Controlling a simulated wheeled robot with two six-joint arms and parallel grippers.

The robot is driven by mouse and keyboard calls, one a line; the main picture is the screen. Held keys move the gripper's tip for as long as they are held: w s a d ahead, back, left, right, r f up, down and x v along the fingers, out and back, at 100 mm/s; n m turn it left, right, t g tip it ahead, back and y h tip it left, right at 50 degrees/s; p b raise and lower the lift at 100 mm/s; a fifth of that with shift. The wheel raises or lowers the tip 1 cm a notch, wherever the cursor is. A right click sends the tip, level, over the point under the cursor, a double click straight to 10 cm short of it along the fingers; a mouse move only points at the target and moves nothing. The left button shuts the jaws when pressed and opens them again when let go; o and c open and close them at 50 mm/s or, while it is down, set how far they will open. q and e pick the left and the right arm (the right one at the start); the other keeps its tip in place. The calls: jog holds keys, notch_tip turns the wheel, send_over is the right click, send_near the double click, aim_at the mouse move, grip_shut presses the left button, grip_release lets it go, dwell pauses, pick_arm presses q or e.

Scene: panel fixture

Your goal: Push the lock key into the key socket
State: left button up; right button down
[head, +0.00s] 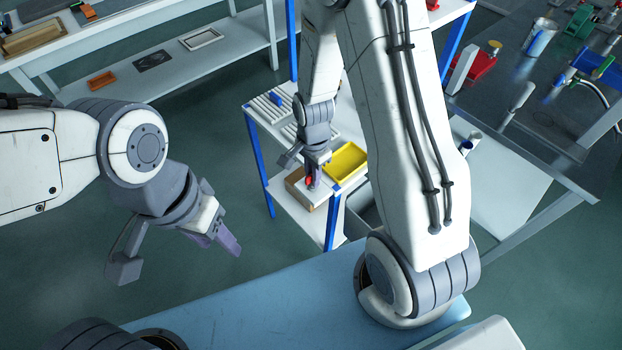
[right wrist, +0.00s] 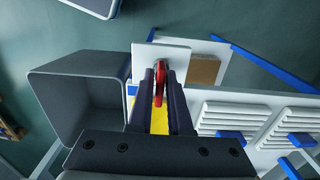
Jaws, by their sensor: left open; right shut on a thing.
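My right gripper (head: 312,184) is shut on a red lock key (head: 309,181) at the front corner of the white rack, beside a yellow tray. In the right wrist view the red lock key (right wrist: 160,82) is between the two dark fingers of the gripper (right wrist: 163,75). The key's far end overlaps a white panel (right wrist: 150,56), but I cannot tell whether it touches it. The key socket cannot be made out; the fingers and key may hide it. My left gripper (head: 224,243) is open and empty over the floor, left of the rack.
The yellow tray (head: 346,160) and a brown box (head: 300,187) are close to the right gripper. White slatted holders with blue parts (right wrist: 232,120) lie on the rack. A grey bin (right wrist: 80,95) is beside it. A dark workbench (head: 530,110) stands at right.

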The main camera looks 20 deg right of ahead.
jog(key=shift+r+p, duration=1.15)
jog(key=shift+r, duration=0.1)
dwell(0.6)
notch_tip(320, 180, up, 5)
jog(key=p, duration=0.4)
dwell(0.5)
